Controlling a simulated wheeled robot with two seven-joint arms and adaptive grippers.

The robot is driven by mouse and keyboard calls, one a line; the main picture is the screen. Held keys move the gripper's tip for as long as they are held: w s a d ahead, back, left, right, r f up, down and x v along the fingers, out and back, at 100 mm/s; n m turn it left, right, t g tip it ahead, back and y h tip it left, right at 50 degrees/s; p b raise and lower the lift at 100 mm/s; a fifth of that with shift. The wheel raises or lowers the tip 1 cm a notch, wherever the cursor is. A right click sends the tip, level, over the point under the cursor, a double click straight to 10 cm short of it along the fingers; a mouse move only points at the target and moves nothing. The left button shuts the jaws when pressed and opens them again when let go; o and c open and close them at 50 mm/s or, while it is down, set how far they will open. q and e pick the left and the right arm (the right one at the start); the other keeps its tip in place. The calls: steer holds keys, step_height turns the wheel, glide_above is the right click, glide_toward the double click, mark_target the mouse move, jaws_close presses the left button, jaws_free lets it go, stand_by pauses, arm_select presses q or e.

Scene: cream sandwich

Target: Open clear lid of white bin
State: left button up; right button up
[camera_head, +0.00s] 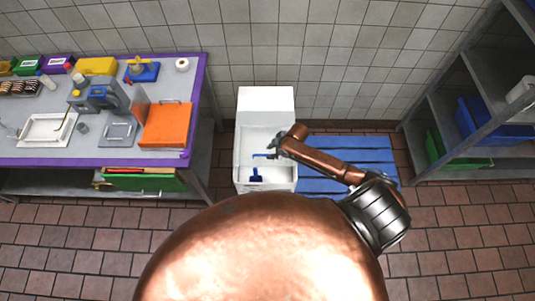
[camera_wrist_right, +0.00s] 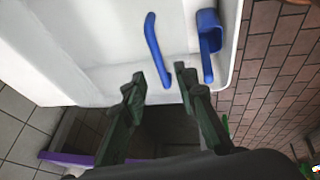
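The white bin (camera_head: 265,105) stands on the floor against the tiled wall, just right of the table. A blue bar handle (camera_head: 263,155) lies across its front part; I cannot make out the edges of the clear lid around it. A blue scoop (camera_head: 256,175) shows below the handle. My right gripper (camera_head: 276,146) is over the bin's right side. In the right wrist view the gripper (camera_wrist_right: 160,78) is open, with the lower end of the blue handle (camera_wrist_right: 154,45) between or just beyond its fingertips; contact is unclear. The scoop (camera_wrist_right: 208,40) is right of it. My left gripper is not in view.
A purple-edged table (camera_head: 200,90) with trays and an orange board (camera_head: 166,125) is left of the bin. A blue slatted pallet (camera_head: 345,142) lies on the floor to the right. A grey shelf rack (camera_head: 425,120) stands farther right. Brown floor tiles in front are clear.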

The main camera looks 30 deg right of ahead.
mark_target(266, 155)
steer(key=shift+x, duration=2.25)
jaws_close()
